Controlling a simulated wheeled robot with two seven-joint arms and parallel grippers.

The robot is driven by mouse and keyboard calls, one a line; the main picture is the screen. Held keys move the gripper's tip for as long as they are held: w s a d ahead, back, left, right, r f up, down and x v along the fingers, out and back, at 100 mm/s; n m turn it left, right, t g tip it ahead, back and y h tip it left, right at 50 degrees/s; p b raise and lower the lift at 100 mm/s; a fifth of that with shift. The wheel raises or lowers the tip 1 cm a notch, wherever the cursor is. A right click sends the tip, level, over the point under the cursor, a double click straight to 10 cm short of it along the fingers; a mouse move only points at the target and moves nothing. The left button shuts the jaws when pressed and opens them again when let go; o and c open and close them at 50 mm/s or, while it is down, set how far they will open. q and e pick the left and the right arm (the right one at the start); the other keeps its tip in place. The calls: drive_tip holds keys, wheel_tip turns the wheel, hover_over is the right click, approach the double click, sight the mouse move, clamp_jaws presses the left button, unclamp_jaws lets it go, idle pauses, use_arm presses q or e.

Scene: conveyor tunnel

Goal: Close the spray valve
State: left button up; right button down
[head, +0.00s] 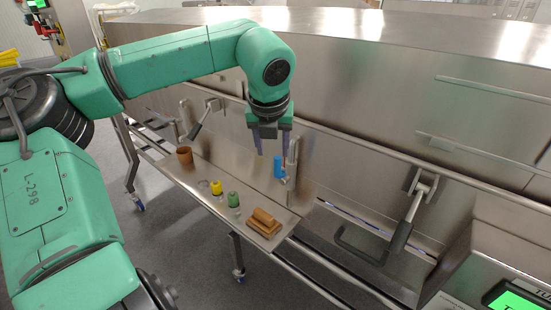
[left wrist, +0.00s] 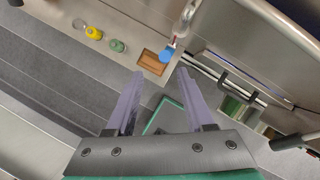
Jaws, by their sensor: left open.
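A blue handle (head: 278,166) sits beside an upright metal pipe (head: 292,165) at the tunnel's front; I take it for the spray valve. The blue handle (left wrist: 167,54) also shows in the left wrist view, near a red part on the pipe. My left gripper (head: 271,150) is open and empty, pointing down close to the blue handle. In the left wrist view its two fingers (left wrist: 162,75) are spread, and the blue handle lies beyond their tips, apart from them. I cannot tell the handle's exact setting. My right gripper is not in view.
The narrow steel shelf (head: 160,165) holds a brown cup (head: 185,155), a yellow-topped bottle (head: 216,188), a green-topped bottle (head: 233,199) and brown blocks (head: 264,222). Black-handled levers stand at left (head: 203,120) and right (head: 402,235). A steel rail runs along the tunnel front.

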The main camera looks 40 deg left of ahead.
sight(278, 157)
use_arm(q)
drive_tip(key=w+f, duration=0.2)
drive_tip(key=f, duration=0.1)
drive_tip(key=w+f+p, duration=0.1)
drive_tip(key=shift+a+f, duration=0.3)
drive_tip(key=shift+a, duration=0.1)
drive_tip(key=shift+x, duration=1.1)
drive_tip(key=shift+s, duration=0.25)
drive_tip(key=c, duration=0.4)
clamp_jaws()
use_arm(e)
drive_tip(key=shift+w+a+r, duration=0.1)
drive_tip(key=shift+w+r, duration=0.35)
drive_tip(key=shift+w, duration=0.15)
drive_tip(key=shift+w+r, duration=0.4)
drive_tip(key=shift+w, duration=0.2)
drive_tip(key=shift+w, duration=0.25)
